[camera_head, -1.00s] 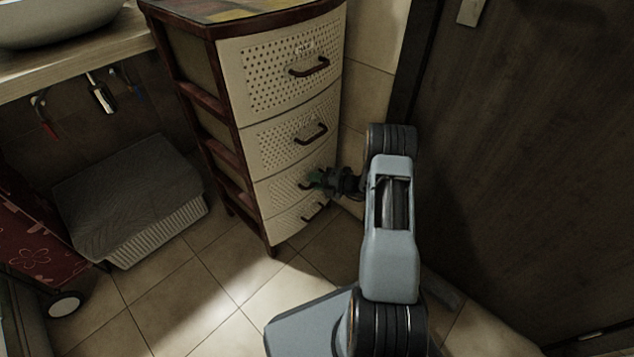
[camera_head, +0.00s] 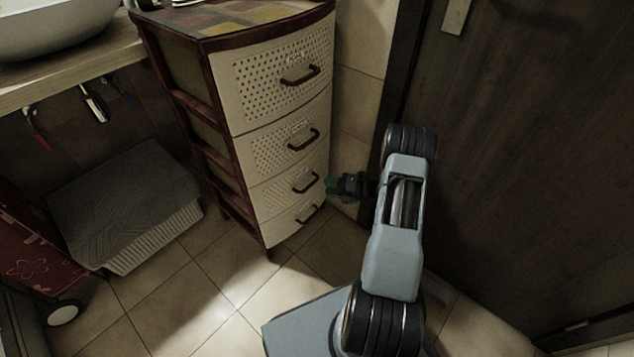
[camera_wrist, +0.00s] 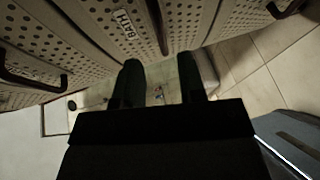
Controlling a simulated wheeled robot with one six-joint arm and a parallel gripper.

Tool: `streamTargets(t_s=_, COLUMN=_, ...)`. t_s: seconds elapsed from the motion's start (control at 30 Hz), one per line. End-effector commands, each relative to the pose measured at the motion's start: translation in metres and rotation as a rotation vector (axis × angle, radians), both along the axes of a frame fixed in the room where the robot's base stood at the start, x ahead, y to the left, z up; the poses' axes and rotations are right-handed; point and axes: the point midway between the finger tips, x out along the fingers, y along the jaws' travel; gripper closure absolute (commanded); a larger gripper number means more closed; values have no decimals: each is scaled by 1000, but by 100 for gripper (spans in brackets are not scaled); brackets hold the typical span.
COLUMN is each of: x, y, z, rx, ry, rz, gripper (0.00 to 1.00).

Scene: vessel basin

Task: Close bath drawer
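A cream perforated drawer unit (camera_head: 284,80) with a dark red frame stands in the middle of the head view. Its drawer fronts, each with a dark handle, look flush with the frame. A "BATH" label (camera_wrist: 125,23) shows on one drawer front in the wrist view; I cannot read which drawer that is in the head view. My gripper (camera_head: 333,187) is just right of the third drawer's handle (camera_head: 305,182), seemingly apart from it. In the wrist view my gripper (camera_wrist: 161,82) has its two fingers spread, with nothing between them but background.
A dark door (camera_head: 530,170) is close on the right. A grey lidded basket (camera_head: 125,205) sits on the floor at left, under a counter (camera_head: 75,65) with a basin. A red wheeled cart (camera_head: 35,245) is at far left. Tiled floor (camera_head: 200,290) in front is clear.

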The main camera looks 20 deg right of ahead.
Motion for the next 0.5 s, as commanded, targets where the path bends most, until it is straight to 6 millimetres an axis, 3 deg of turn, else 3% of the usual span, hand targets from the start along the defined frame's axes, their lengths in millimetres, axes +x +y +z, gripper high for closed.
streamTargets(t_s=0.2, x=-25, y=-27, z=9, rx=0, ry=-1, rz=-3, gripper=64)
streamTargets(t_s=0.5, x=-39, y=-43, z=12, rx=0, ry=-1, rz=0, gripper=64)
